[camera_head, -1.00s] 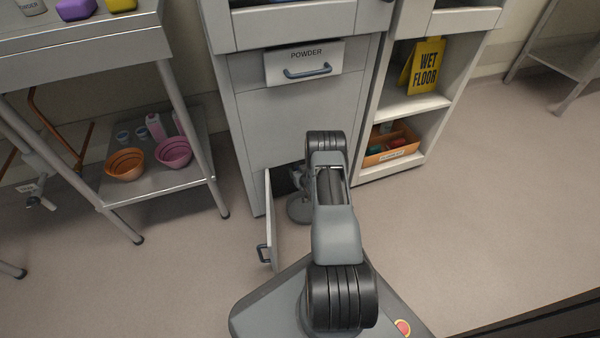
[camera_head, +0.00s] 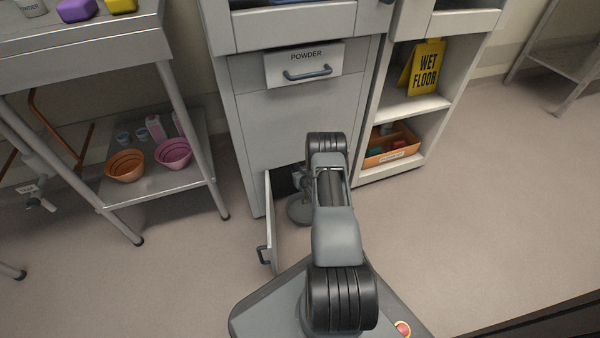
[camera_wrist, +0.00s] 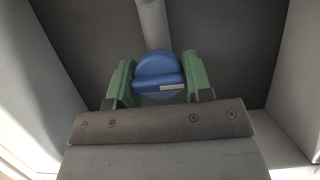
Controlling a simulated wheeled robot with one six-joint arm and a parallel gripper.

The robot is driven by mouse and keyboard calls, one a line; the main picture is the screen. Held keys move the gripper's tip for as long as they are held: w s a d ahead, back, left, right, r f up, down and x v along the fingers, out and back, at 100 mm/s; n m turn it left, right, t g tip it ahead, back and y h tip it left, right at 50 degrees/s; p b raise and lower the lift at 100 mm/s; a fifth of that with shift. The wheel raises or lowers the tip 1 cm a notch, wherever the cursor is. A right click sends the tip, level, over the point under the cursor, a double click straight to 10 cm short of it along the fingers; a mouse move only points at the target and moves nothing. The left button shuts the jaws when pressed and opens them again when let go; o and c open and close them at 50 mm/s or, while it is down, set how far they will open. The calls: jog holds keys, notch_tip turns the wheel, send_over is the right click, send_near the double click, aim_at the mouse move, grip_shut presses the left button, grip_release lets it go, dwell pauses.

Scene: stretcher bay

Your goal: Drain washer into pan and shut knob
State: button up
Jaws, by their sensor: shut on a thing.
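The washer (camera_head: 290,125) is a tall grey cabinet with a drawer marked POWDER (camera_head: 305,62). A small door (camera_head: 271,222) low on its front stands open to the left, showing a dark recess. In the wrist view, a round blue knob (camera_wrist: 160,75) with a raised grip bar and a pale mark sits inside the recess. My gripper (camera_wrist: 160,85) has its green fingers shut on the knob, one on each side.
A steel trolley (camera_head: 165,183) at the left holds an orange bowl (camera_head: 124,166) and a pink bowl (camera_head: 173,154). A shelf unit (camera_head: 412,104) at the right holds a yellow wet floor sign (camera_head: 423,68) and an orange box (camera_head: 391,146).

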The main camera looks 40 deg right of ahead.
jog(key=shift+d, duration=0.1)
jog(key=m+y, duration=0.2)
jog(key=m, duration=0.1)
jog(key=shift+t, duration=0.4)
jog(key=m+t+y, duration=0.1)
jog(key=m, duration=0.2)
jog(key=shift+d+f+y, duration=0.1)
jog(key=shift+d+y, duration=0.05)
jog(key=shift+y, duration=0.25)
jog(key=m+t+y, duration=0.1)
jog(key=m, duration=0.2)
jog(key=shift+s+m+t, duration=0.1)
jog(key=shift+m+t, duration=0.2)
jog(key=shift+m, duration=0.1)
jog(key=shift+f+m+t+y, duration=0.1)
jog(key=shift+m+t+y, duration=0.4)
jog(key=shift+m, duration=1.2)
jog(key=o, duration=0.9)
